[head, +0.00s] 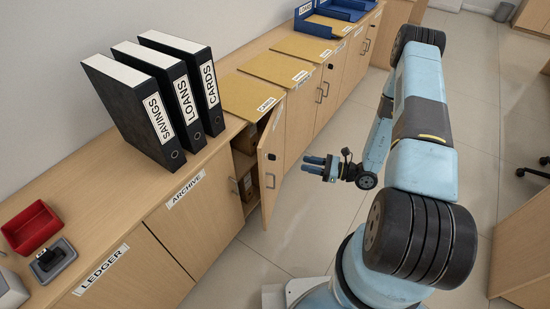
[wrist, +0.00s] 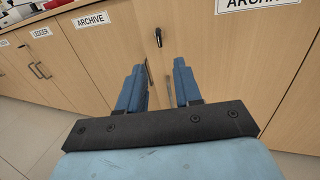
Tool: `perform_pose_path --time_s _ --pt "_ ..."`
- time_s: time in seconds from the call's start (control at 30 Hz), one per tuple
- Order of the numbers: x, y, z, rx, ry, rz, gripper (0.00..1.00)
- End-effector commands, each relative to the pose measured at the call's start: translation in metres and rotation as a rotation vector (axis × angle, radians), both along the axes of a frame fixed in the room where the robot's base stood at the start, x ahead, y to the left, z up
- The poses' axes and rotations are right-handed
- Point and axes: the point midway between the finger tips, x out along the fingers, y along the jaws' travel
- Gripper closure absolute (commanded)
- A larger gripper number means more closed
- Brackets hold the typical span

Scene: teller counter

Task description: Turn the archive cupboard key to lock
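The archive cupboard (head: 195,215) carries an ARCHIVE label; its right door (head: 271,182) stands ajar in the head view, with shelf contents showing in the gap. A small dark key or lock fitting (head: 272,157) sits high on that door. In the wrist view a dark key (wrist: 158,38) shows on the cupboard front, above and between my fingers; its exact angle is too small to tell. My gripper (head: 314,165) is in front of the door, to its right in the head view and apart from it. In the wrist view its blue fingers (wrist: 160,85) are apart with nothing between them.
Black binders (head: 165,95) stand on the counter above the cupboard. A red tray (head: 31,226) and a stamp-like item (head: 52,260) are at the left end. More cupboards with handles (head: 322,92) continue to the back. The tiled floor (head: 290,235) in front is clear.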

Motion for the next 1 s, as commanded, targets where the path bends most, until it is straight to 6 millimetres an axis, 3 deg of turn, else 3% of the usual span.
perform_pose_path --time_s 0.6,0.8,1.0 --pt "0.033 0.096 0.001 -0.001 -0.002 0.004 0.66" --pt "0.04 0.115 0.001 -0.002 -0.002 0.002 0.66" --pt "0.042 0.122 0.001 -0.001 -0.001 0.002 0.66"
